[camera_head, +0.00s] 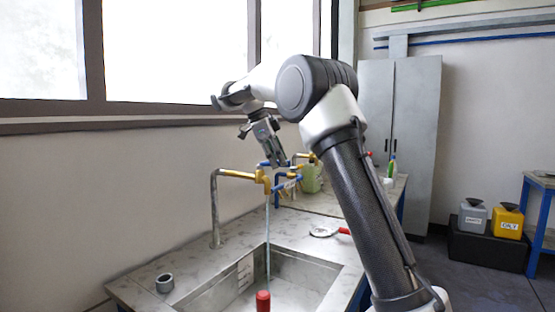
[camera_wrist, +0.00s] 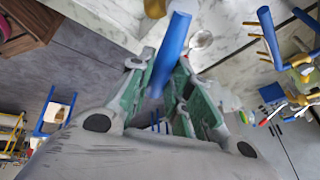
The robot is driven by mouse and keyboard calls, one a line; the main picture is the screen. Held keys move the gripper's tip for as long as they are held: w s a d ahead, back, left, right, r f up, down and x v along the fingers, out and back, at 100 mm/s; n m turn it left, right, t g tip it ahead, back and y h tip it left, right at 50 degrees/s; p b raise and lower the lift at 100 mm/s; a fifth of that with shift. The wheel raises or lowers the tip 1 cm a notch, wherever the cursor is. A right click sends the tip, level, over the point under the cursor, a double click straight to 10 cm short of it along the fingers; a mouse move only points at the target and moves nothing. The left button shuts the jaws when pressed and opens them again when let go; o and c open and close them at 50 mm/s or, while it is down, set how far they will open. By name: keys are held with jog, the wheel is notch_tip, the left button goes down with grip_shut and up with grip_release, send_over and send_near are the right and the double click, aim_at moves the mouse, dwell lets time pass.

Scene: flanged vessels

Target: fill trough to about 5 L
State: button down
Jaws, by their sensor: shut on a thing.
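The trough (camera_head: 208,300) is a grey basin sunk in the marbled bench, with a marked scale (camera_head: 245,271) on its inner wall. A brass tap (camera_head: 238,174) on a bent grey pipe stands over it. A thin stream of water (camera_head: 268,240) falls from the tap into the trough. The water level against the marks is too small to read. My gripper (camera_head: 279,163) is at the tap. In the wrist view, my gripper (camera_wrist: 160,78) is shut on the blue tap lever (camera_wrist: 174,42), between its green pads. A red-topped upright piece (camera_head: 263,300) stands at the trough.
A grey ring (camera_head: 165,283) sits on the bench left of the trough. A round metal piece with a red handle (camera_head: 324,231) lies at the right. Grey (camera_head: 473,217) and yellow (camera_head: 507,221) containers stand far right.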

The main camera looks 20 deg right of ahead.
dwell(0.3)
jog(key=c, duration=1.3)
grip_release()
jog(key=shift+a, duration=0.1)
jog(key=v, duration=1.2)
